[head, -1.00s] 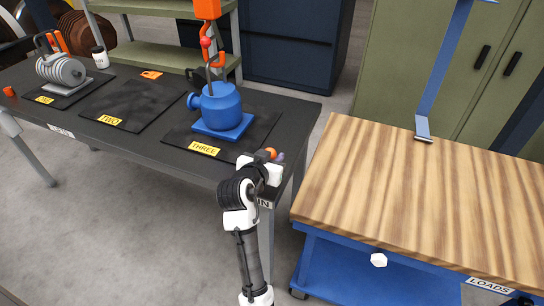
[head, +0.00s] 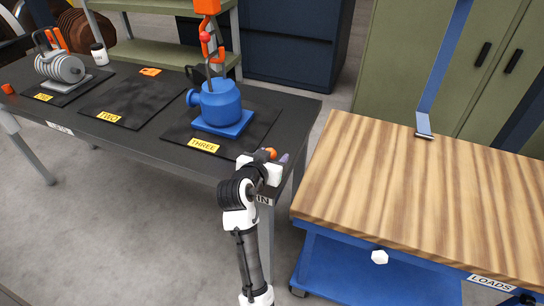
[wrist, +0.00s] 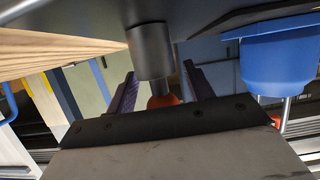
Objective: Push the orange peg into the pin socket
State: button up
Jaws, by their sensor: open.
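The orange peg (head: 271,154) shows as a rounded orange end at the near right corner of the black bench, by a label partly hidden by my arm. My gripper (head: 274,167) is at that corner, right beside the peg. In the wrist view, the orange end of the peg (wrist: 163,101) sits between the two purple fingers of my gripper (wrist: 160,72), with gaps on both sides. The jaws are open. A grey cylinder, apparently the pin socket (wrist: 151,52), meets the orange end. How deep the peg sits is hidden.
A blue pump-like load (head: 221,100) stands on the mat marked THREE, below an orange hook (head: 210,45). Mat TWO (head: 130,98) is mostly bare. A wood-topped blue cart (head: 430,200) stands close on the right.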

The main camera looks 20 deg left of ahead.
jog(key=b+v, duration=0.1)
jog(key=v, duration=1.2)
jog(key=shift+s+b, duration=0.3)
jog(key=shift+a+r, duration=0.1)
jog(key=shift+r, duration=0.05)
